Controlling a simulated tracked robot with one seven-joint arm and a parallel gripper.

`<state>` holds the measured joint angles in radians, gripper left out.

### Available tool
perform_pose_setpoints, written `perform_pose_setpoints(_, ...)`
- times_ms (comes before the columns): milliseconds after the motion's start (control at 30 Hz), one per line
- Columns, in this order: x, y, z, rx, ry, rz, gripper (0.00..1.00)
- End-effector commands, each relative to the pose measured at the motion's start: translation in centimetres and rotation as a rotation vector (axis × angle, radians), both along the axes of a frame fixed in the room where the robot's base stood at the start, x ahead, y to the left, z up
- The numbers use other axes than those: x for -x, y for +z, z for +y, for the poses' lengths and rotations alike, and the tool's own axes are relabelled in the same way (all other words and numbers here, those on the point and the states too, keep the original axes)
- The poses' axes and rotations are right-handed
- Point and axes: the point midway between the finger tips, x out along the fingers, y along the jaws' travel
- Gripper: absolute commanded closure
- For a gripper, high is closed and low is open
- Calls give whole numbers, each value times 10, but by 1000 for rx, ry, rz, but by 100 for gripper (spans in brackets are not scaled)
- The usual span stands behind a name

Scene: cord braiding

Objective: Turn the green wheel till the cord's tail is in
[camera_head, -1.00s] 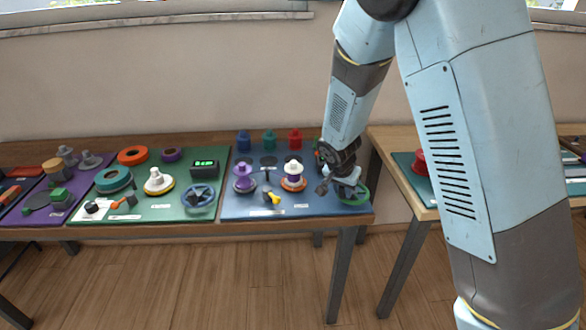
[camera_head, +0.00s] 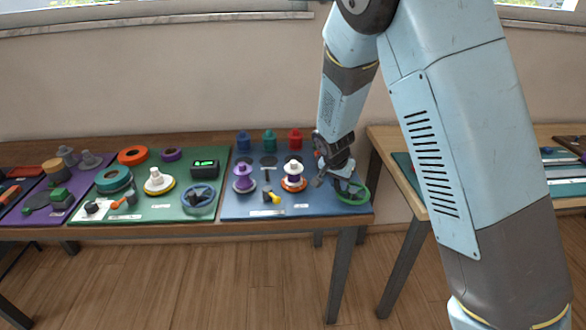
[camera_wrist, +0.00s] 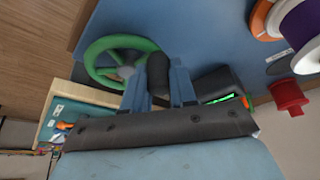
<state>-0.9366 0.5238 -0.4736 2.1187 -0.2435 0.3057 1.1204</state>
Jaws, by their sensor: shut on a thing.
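The green wheel (camera_head: 352,202) lies at the right front of the blue mat. It also shows in the wrist view (camera_wrist: 97,47) as a green ring with a grey hub and spokes. A dark box with a green readout (camera_wrist: 228,98) is beside the right finger, partly hidden.
A purple spool (camera_head: 243,178) and a white-and-orange spool (camera_head: 293,176) stand left of the wheel on the blue mat (camera_head: 235,207). Blue, teal and red pieces stand behind. A yellow-tipped tool (camera_head: 274,197) lies at the front. A gap separates this table from the right one.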

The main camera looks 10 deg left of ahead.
Motion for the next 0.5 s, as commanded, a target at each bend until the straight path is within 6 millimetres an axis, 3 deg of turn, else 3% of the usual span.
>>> perform_pose_setpoints(300,3,-3,-1,4,0,7,100)
perform_pose_setpoints(333,3,-3,-1,4,0,7,72)
perform_pose_setpoints(500,2,-2,-1,3,-1,4,56)
